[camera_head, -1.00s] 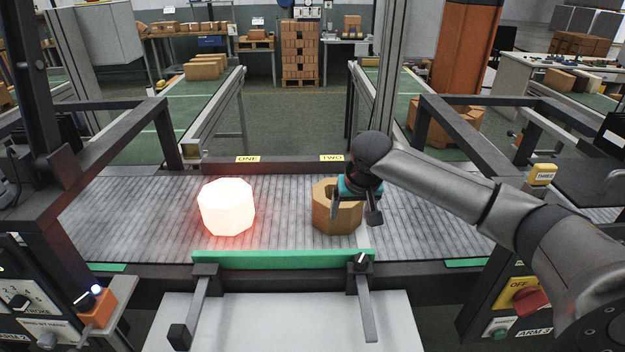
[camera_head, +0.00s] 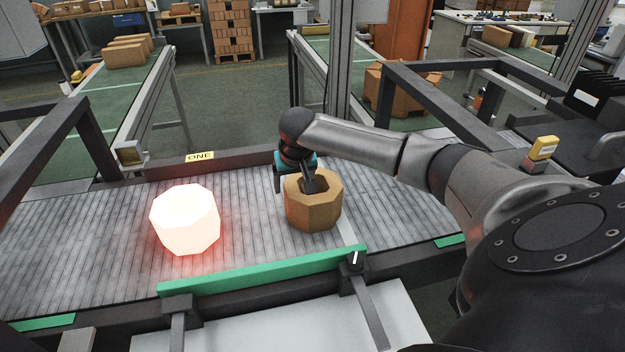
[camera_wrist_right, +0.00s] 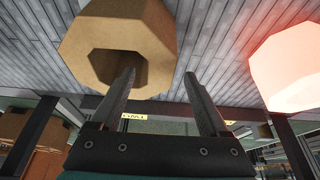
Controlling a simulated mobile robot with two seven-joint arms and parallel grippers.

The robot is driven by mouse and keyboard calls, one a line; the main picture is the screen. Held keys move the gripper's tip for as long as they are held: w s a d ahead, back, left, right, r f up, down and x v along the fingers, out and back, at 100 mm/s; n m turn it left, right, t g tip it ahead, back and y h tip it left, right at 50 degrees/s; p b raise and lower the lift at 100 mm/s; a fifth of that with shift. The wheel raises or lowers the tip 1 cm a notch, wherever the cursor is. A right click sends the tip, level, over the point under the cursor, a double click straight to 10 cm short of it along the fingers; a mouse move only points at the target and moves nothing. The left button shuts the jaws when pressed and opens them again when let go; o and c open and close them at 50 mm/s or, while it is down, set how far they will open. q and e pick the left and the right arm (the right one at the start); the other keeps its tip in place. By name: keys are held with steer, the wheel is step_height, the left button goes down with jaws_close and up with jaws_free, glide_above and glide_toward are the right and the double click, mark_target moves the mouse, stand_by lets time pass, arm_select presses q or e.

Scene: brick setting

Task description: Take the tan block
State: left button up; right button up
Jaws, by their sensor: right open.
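The tan block (camera_head: 318,211) is an eight-sided ring with a hole in its top, upright on the grey slatted conveyor (camera_head: 100,225). It also shows at the top of the right wrist view (camera_wrist_right: 85,55). My right gripper (camera_head: 296,187) is open at the block's left far side. One finger reaches into the hole and the other is outside, so the block's wall appears to lie between them. In the wrist view the fingers (camera_wrist_right: 160,75) stand apart; I cannot tell whether they touch the block. My left gripper is not in view.
A glowing white block (camera_head: 186,220) with a red halo stands left of the tan one, with a gap between. A green rail (camera_head: 262,270) runs along the conveyor's front edge. A dark frame (camera_head: 440,120) stands at the right.

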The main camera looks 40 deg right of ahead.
steer(key=shift+x, duration=0.85)
steer(key=shift+b+x, duration=0.85)
steer(key=shift+x, duration=1.55)
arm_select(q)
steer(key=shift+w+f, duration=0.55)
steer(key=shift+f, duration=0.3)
arm_select(e)
steer(key=shift+a, duration=0.1)
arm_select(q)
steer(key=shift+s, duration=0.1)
arm_select(e)
jaws_close()
steer(key=shift+r, duration=0.2)
